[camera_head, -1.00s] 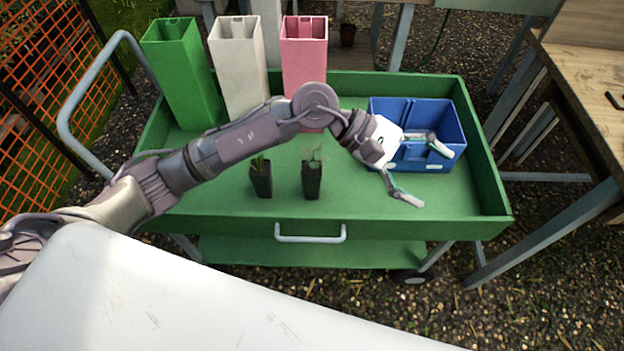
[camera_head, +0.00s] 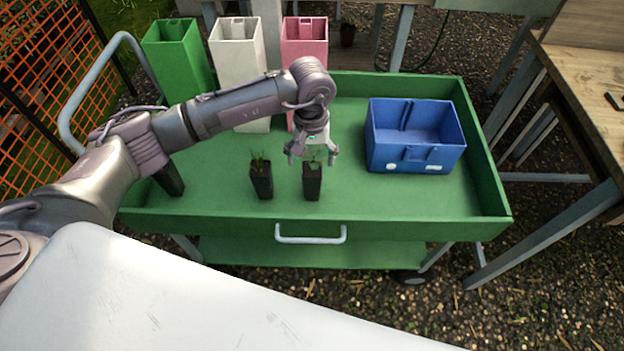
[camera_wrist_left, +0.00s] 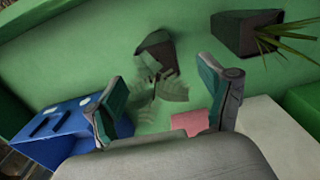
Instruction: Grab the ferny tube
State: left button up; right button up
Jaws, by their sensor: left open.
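The ferny tube (camera_head: 312,186) is a dark square pot with feathery leaves, standing upright on the green cart top. In the left wrist view its dark pot (camera_wrist_left: 155,42) and fern leaves show between and beyond the fingers. My left gripper (camera_head: 312,156) is open and empty, pointing down just above this tube, its fingers on either side of the foliage. The gripper also shows in the wrist view (camera_wrist_left: 165,88). The leaves are partly hidden by the gripper in the head view. My right gripper is not in view.
A spiky-leaved tube (camera_head: 261,182) stands just left, also in the wrist view (camera_wrist_left: 238,34). Another dark tube (camera_head: 171,180) is partly behind my arm. A blue bin (camera_head: 415,155) sits right. Green (camera_head: 180,60), white (camera_head: 238,55) and pink (camera_head: 305,50) tall containers stand behind.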

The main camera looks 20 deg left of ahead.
aim_at(312, 169)
pick_arm(q)
jog(key=shift+d+f+p, duration=0.1)
jog(key=shift+f+p, duration=0.3)
jog(key=shift+f, duration=2.35)
jog(key=shift+w, duration=0.1)
jog(key=c, duration=1.4)
jog(key=shift+r, duration=0.1)
